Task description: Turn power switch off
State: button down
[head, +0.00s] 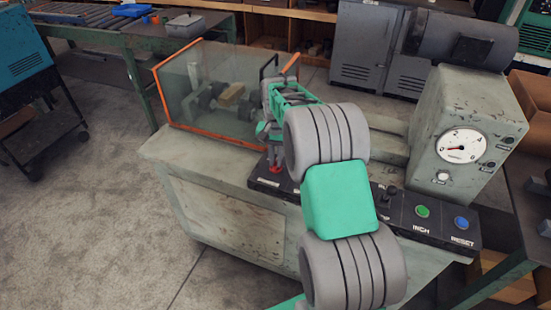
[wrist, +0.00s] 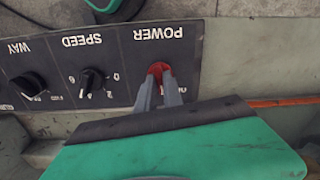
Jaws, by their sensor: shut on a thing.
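The red power switch (wrist: 158,70) sits on a dark control panel (wrist: 125,45) under the label POWER, which reads upside down in the wrist view. My gripper (wrist: 159,84) has its two grey fingers on either side of the switch, shut on it. The fingers cover part of the switch and the marks beside it. In the head view the red switch (head: 274,170) shows low at the panel's left end, just under my gripper (head: 270,152).
A SPEED knob (wrist: 92,80) and another black knob (wrist: 29,84) stand beside the switch. Green (head: 422,211) and blue (head: 461,223) buttons sit at the panel's right. A clear guard with an orange frame (head: 160,98) stands behind my gripper. A gauge (head: 461,146) is at the right.

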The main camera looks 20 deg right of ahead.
jog(key=n, duration=0.7)
dwell(0.6)
jog(key=c, duration=1.5)
grip_release()
notch_tip(320, 180, up, 8)
jog(key=shift+f, duration=0.1)
